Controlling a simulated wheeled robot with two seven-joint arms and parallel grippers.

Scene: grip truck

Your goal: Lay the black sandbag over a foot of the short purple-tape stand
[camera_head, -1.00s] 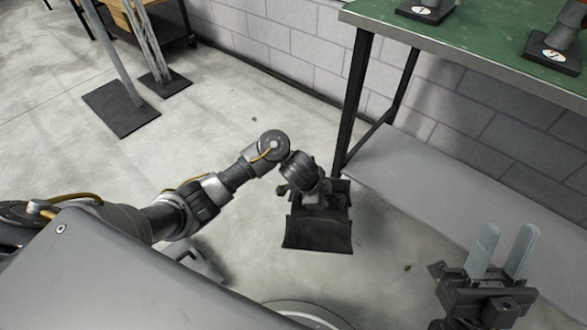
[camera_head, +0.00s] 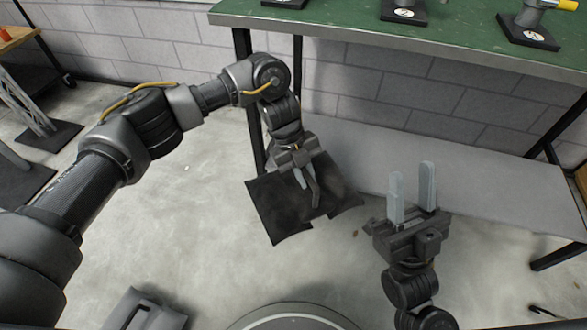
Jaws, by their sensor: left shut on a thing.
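The black sandbag (camera_head: 270,212) hangs from my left gripper (camera_head: 309,190), which is shut on its strap or middle. It hangs as dark panels on both sides of the fingers, above the concrete floor and in front of the bench. My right gripper (camera_head: 412,172) is open and empty, with its two pale fingers pointing up, to the right of the sandbag. No short stand with purple tape can be made out in this view.
A green-topped workbench (camera_head: 360,30) with a grey lower shelf (camera_head: 440,178) stands against the block wall. Small items on black bases (camera_head: 404,10) sit on top. Upright posts on dark floor plates (camera_head: 48,137) stand at the left. The floor left of the bag is clear.

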